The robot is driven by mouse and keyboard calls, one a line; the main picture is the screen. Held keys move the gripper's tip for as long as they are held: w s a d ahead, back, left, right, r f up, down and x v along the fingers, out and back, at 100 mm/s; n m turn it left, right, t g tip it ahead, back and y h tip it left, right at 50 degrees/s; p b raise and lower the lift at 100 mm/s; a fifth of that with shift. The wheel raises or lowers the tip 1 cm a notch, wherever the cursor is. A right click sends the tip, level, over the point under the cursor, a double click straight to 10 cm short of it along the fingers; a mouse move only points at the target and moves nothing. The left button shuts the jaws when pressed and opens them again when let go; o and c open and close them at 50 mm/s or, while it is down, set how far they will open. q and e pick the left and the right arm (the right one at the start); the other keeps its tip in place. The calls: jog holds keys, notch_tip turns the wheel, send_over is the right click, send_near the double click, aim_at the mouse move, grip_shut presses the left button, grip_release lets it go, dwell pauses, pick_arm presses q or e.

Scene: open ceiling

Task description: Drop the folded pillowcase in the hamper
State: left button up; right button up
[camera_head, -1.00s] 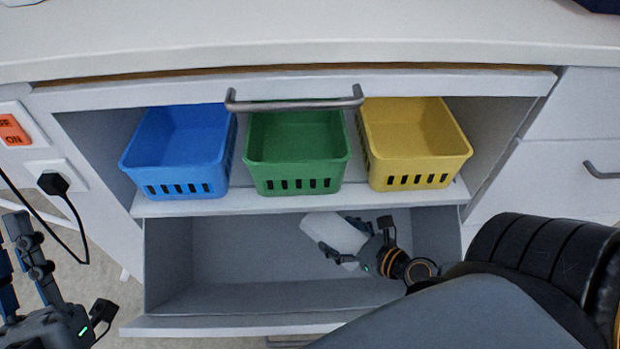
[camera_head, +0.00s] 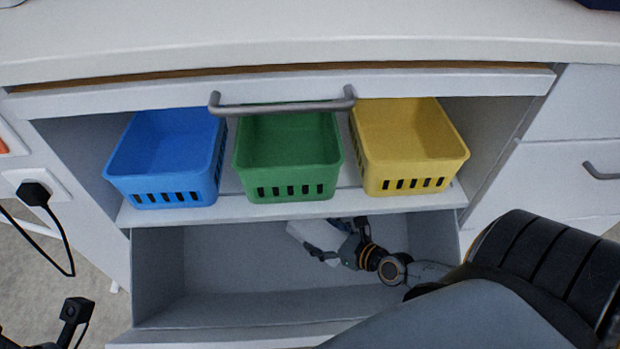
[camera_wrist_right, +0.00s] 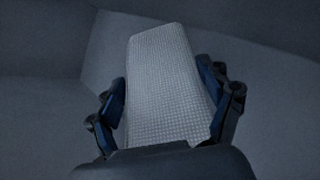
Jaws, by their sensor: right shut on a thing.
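A white folded cloth (camera_head: 315,235), the pillowcase, is inside the open lower drawer (camera_head: 225,268), partly under the shelf with the baskets. My right gripper (camera_head: 335,243) is shut on it. In the right wrist view the cloth (camera_wrist_right: 163,85) shows a woven texture and stands up between the two fingers of the gripper (camera_wrist_right: 165,105). Its far end points toward the grey inner walls. Only a small part of my left arm (camera_head: 72,315) shows at the lower left, and its fingertips are out of the picture. I cannot make out a hamper apart from the drawer and baskets.
A blue basket (camera_head: 170,190), a green basket (camera_head: 288,187) and a yellow basket (camera_head: 415,180) stand in a row on the shelf above the drawer. A metal handle (camera_head: 283,107) juts out above the green basket. A plug with a black cable (camera_head: 36,195) is at the left.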

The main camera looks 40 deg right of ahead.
aim_at(310, 232)
jog(key=shift+x, duration=0.75)
jog(key=shift+w+a+f+b, duration=0.15)
jog(key=shift+w+f+b, duration=0.2)
jog(key=shift+w+f, duration=0.3)
jog(key=shift+w+a+f+b, duration=0.25)
jog(key=shift+w+f, duration=0.25)
jog(key=shift+w, duration=0.3)
jog(key=shift+f, duration=0.2)
jog(key=o, duration=1.3)
jog(key=shift+r, duration=0.1)
